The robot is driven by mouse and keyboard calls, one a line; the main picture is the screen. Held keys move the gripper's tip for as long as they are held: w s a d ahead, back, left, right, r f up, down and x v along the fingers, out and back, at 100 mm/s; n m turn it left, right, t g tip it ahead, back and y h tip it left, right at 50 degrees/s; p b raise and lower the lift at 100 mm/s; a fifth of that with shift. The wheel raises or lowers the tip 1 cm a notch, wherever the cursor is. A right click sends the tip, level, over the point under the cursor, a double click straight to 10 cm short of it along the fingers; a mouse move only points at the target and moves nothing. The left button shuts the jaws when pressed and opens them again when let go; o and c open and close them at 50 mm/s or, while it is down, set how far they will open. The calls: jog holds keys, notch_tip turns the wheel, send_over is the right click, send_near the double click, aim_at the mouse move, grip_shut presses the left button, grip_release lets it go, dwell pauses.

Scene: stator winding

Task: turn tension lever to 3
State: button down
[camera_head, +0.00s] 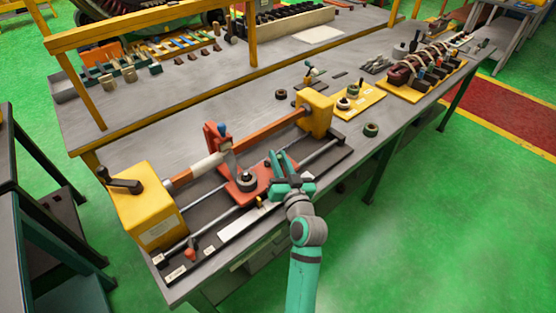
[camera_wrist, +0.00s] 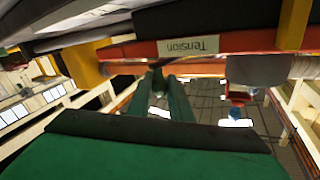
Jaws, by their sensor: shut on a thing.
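The winding machine has a red carriage (camera_head: 238,193) on two rails, between two yellow end blocks. A white "Tension" label (camera_wrist: 188,46) is on the carriage's red edge in the wrist view. My gripper (camera_head: 279,166) is at the carriage's right side in the head view, and its green fingers (camera_wrist: 163,97) reach to just below the label in the wrist view. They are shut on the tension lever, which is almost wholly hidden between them. I cannot read the lever's setting or any scale numbers.
The left yellow block (camera_head: 147,208) carries a black crank, and the right yellow block (camera_head: 314,112) stands behind my gripper. A red-knobbed lever (camera_head: 191,253) is at the front left.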

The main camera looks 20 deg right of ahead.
jog(key=n+y, duration=0.1)
jog(key=y, duration=0.1)
jog(key=w+d+n+g+y, duration=0.1)
jog(key=n+y, duration=0.1)
jog(key=y, duration=0.1)
jog(key=n+y, duration=0.2)
jog(key=y, duration=0.1)
jog(key=shift+w+d+r, duration=0.15)
jog(key=shift+w+d, duration=0.15)
jog(key=shift+d, duration=0.05)
jog(key=n+g+y, duration=0.1)
jog(key=n+y, duration=0.1)
jog(key=w+n+g+y, duration=0.1)
jog(key=g+y, duration=0.1)
jog(key=shift+w+n+y, duration=0.1)
jog(key=shift+n+y, duration=0.3)
jog(key=shift+w+a+n+g+y, duration=0.1)
jog(key=shift+w+n+g+y, duration=0.15)
jog(key=shift+n+g+y, duration=0.55)
jog(key=shift+w+n+g+y, duration=0.25)
jog(key=shift+n+g+y, duration=0.4)
jog(key=shift+g, duration=0.25)
jog(key=shift+g+y, duration=0.25)
jog(key=shift+g, duration=0.05)
jog(key=shift+a+f, duration=0.1)
jog(key=shift+f, duration=0.1)
jog(key=c, duration=1.6)
grip_release()
jog(key=v, duration=1.1)
